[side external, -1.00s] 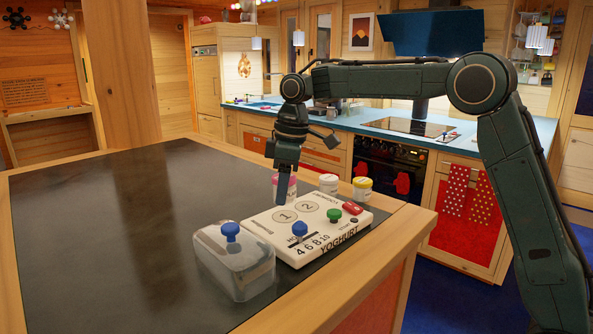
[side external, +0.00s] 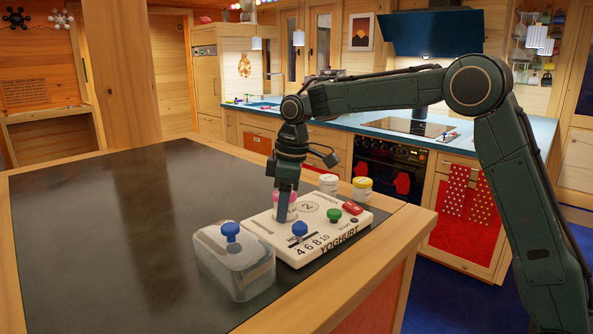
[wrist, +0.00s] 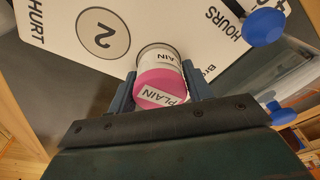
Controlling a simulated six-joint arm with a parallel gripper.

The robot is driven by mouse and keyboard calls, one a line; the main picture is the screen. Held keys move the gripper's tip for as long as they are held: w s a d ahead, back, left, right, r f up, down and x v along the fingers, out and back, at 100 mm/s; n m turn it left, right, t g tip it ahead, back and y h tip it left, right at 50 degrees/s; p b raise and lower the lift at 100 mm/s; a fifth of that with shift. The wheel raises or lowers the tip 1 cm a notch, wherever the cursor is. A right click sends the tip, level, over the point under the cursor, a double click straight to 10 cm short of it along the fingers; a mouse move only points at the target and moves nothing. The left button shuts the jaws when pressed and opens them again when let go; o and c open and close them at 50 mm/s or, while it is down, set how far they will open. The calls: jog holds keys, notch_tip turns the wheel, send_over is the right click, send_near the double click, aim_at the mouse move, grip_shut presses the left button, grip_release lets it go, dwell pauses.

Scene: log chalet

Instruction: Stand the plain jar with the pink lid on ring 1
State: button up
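The plain jar with the pink lid (side external: 291,212) is upright at ring 1 on the white yoghurt maker (side external: 262,229). It covers most of ring 1 in the side view; I cannot tell whether its base touches the panel. My gripper (side external: 284,204) points down with its fingers on both sides of the jar. In the wrist view my gripper (wrist: 160,77) is shut on the jar (wrist: 162,82), whose label and lid read PLAIN. A dark arc of ring 1 (wrist: 147,45) shows at its base.
A white-lidded jar (side external: 328,183) and a yellow-lidded jar (side external: 362,188) stand behind the yoghurt maker. Blue (side external: 300,230) and green (side external: 334,215) knobs rise from its front. A clear cover with a blue knob (side external: 240,262) sits at its left. The dark tabletop further left is clear.

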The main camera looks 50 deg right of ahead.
jog(key=shift+o, duration=1.4)
jog(key=shift+s+d+r, duration=0.1)
jog(key=shift+r, duration=1.15)
jog(key=shift+s+d+r, duration=0.15)
jog(key=shift+r, duration=1.05)
jog(key=shift+s+d+r, duration=0.1)
jog(key=shift+r, duration=1.3)
jog(key=shift+s, duration=0.1)
